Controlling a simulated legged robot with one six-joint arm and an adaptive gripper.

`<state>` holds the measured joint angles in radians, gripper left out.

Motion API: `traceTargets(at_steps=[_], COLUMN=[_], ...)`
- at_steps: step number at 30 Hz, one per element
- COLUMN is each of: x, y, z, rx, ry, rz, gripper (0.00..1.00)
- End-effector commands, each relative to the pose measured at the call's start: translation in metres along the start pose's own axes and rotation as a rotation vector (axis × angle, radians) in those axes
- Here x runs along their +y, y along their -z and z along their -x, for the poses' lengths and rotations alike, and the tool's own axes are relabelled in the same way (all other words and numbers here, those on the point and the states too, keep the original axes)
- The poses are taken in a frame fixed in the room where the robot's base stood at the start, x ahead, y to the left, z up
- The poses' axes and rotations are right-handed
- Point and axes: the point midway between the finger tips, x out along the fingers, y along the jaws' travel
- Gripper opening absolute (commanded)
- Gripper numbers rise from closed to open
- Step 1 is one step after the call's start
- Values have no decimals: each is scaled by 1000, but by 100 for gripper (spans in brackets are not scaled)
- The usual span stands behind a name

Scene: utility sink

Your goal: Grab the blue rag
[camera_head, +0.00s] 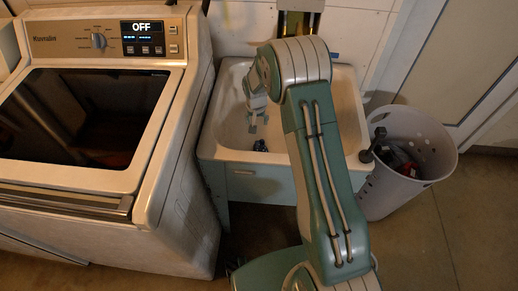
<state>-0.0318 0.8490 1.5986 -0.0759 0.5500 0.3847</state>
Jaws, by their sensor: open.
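A small dark blue bundle (260,145), which looks like the rag, lies in the front part of the white utility sink (222,141). My gripper (258,122) hangs inside the sink, just above and behind the bundle in the picture. It is open, with its fingers pointing down and nothing visible between them. The fingers look apart from the bundle, but the exact height gap is hard to judge. My own arm covers the right part of the basin.
A white washer (170,150) with a dark glass lid and a display reading OFF stands close on the left. A light perforated basket (400,195) holding dark and red items stands right of the sink. The sink's front rim is near my arm.

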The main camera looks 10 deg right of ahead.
Motion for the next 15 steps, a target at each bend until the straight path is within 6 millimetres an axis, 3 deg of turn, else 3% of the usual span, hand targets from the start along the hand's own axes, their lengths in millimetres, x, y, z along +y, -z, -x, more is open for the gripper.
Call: traceTargets(at_steps=[3, 6, 15], x=[-2, -2, -2], y=[-3, -4, -7], z=[-34, -51, -83], rx=[-18, -25, -32], ry=[-7, -9, -12], rz=[-10, -18, -23], gripper=[75, 75, 75])
